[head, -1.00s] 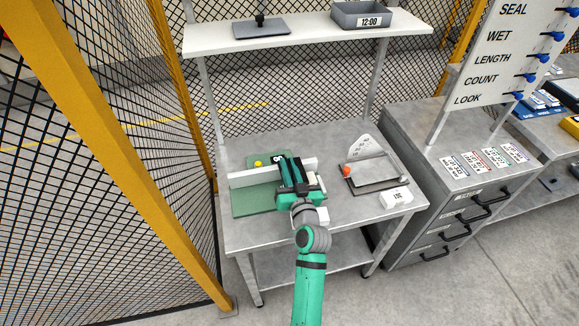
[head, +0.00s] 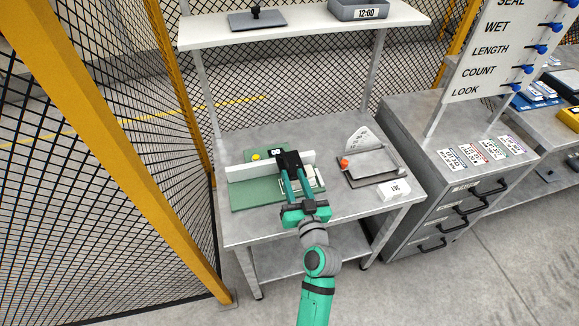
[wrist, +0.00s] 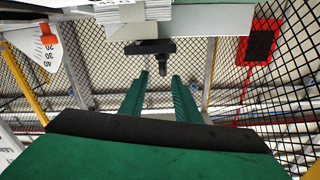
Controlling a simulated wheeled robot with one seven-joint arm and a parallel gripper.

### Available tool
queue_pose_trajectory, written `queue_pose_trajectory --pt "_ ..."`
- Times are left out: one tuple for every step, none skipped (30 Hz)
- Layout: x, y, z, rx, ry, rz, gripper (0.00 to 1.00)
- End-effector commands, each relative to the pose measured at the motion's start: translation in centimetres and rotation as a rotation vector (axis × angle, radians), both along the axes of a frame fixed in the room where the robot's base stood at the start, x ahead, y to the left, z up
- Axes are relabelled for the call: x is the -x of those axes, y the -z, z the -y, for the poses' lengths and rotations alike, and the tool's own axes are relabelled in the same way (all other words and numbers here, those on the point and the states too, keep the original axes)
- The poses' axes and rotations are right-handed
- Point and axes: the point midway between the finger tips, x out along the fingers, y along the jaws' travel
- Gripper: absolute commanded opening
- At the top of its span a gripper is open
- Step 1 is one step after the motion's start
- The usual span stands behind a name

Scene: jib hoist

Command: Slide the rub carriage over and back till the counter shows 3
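The rub tester is a green base (head: 245,194) with a long white rail (head: 250,172) across it, on the left of the bench. A black carriage block (head: 289,161) sits at the rail. A small dark counter (head: 276,152) with pale marks is behind it; its digits are too small to read. My gripper (head: 290,172) reaches over the base from the front, its fingers at the carriage. In the wrist view my fingers (wrist: 160,76) stand apart, with a dark knob (wrist: 163,69) below the black block (wrist: 150,47) seen by the gap between their tips; contact is unclear.
A yellow button (head: 256,156) is at the base's back left. Right of the base are a framed device with a scale plate (head: 357,141) and orange knob (head: 344,163), and a white block (head: 393,190). A shelf (head: 300,24) overhangs behind; a yellow post (head: 130,160) stands left.

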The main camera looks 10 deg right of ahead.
Motion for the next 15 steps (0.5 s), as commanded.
queue_pose_trajectory --pt "0.8 0.1 0.0 -0.001 0.000 -0.001 0.29" --pt "1.2 0.1 0.0 0.000 0.000 -0.001 0.29" --pt "1.6 0.0 0.0 0.000 0.000 -0.001 0.29" --pt "1.9 0.1 0.1 0.000 0.000 -0.001 0.29" --pt "2.2 0.1 0.1 -0.001 0.000 -0.001 0.29" --pt "2.4 0.0 0.1 -0.001 0.000 0.000 0.29" --pt "2.6 0.0 0.1 -0.001 0.000 0.000 0.29" --pt "2.7 0.0 0.1 0.000 0.000 0.000 0.29" --pt "2.8 0.0 0.1 0.001 -0.001 0.001 0.29" --pt "2.9 0.0 0.1 0.001 -0.001 0.001 0.29" --pt "2.9 0.0 0.1 0.001 -0.001 0.000 0.29" --pt "2.9 0.0 0.1 0.001 -0.001 0.001 0.29" --pt "2.9 0.0 0.1 0.001 -0.001 0.000 0.29" --pt "2.9 0.0 0.1 0.001 -0.001 0.001 0.29" --pt "2.9 0.0 0.1 0.001 -0.001 0.001 0.29"
